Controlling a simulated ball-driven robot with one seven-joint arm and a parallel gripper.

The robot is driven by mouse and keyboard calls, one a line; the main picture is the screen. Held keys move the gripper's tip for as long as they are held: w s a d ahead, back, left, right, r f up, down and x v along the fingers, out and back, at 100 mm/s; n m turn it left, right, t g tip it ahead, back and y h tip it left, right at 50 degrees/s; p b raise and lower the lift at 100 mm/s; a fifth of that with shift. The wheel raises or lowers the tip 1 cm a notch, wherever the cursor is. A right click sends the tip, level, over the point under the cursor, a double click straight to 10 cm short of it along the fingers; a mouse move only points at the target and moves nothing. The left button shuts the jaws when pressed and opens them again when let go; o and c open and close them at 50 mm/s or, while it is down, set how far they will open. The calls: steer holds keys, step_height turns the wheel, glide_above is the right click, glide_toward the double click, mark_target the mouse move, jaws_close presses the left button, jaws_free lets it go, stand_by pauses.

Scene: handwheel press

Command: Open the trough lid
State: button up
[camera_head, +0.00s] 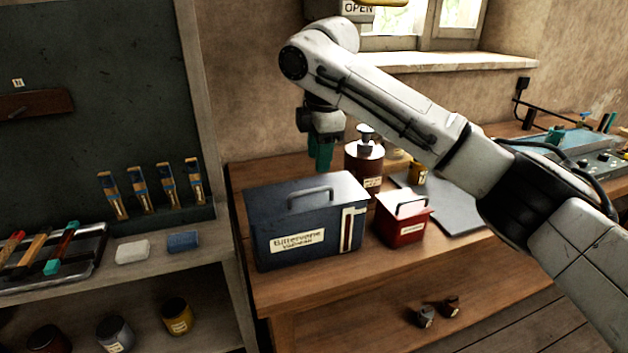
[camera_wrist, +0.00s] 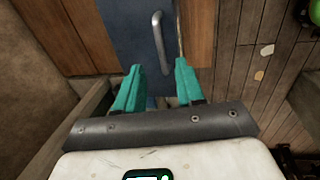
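The dark blue trough (camera_head: 300,222) stands on the wooden bench, with a pale label on its front. Its lid (camera_head: 268,199) is shut and has a grey bar handle (camera_head: 310,196) on top. My gripper (camera_head: 320,168) hangs above the lid's far side, teal fingers pointing down, apart from the handle. In the wrist view the fingers of my gripper (camera_wrist: 159,66) are spread with nothing between them. The handle (camera_wrist: 160,42) lies beyond the fingertips, roughly in line with the gap, on the blue lid (camera_wrist: 130,28).
A small red box (camera_head: 402,222) with a handle stands close to the trough's right. A brown bottle (camera_head: 362,167) stands behind. A grey sheet (camera_head: 455,208) lies further right. At left, a shelf (camera_head: 205,255) holds a white block (camera_head: 132,250) and a blue block (camera_head: 183,241).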

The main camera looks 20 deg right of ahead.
mark_target(316, 189)
steer(key=f, duration=0.2)
steer(key=w+f, duration=0.1)
steer(key=f, duration=0.4)
steer(key=shift+w+f+p, duration=0.3)
steer(key=shift+f, duration=0.1)
steer(key=shift+c, duration=0.5)
jaws_close()
